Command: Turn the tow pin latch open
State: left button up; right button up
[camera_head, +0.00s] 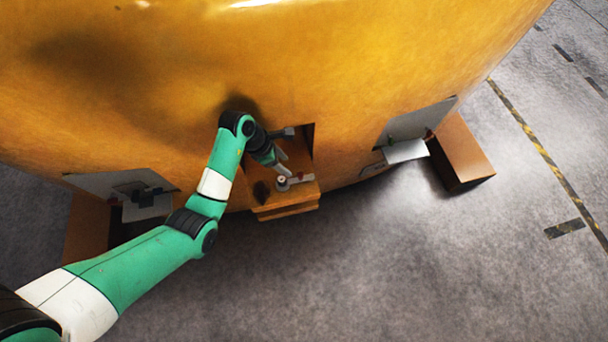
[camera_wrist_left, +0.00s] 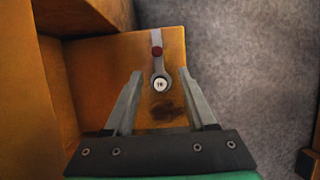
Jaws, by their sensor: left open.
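The tow pin latch (camera_wrist_left: 160,82) is a grey lever with a round, pale-capped pivot and a dark red spot on its arm. It lies on an orange block in the recess of the large yellow casting. In the head view the latch (camera_head: 284,184) sits on the block's top, near its front edge. My left gripper (camera_wrist_left: 163,75) is open, with one finger on each side of the latch's pivot. Gaps show between the fingers and the pivot; height above it is hard to tell. In the head view my left gripper (camera_head: 283,163) reaches down beside the latch. My right gripper is out of view.
The yellow casting (camera_head: 350,70) fills the back. Orange blocks with grey plates stand at the right (camera_head: 462,152) and at the left (camera_head: 85,225), the left one partly hidden by my arm. The grey floor (camera_head: 400,270) in front is clear. Recess walls (camera_wrist_left: 28,80) rise at the left in the wrist view.

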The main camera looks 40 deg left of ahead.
aim_at(299, 174)
pick_arm(q)
jog(key=b+x, duration=0.3)
jog(key=x, duration=0.3)
jog(key=b+x, duration=0.3)
jog(key=x, duration=0.3)
jog(key=shift+w+a, duration=0.15)
jog(key=shift+w, duration=0.1)
grip_shut()
dwell(1.0)
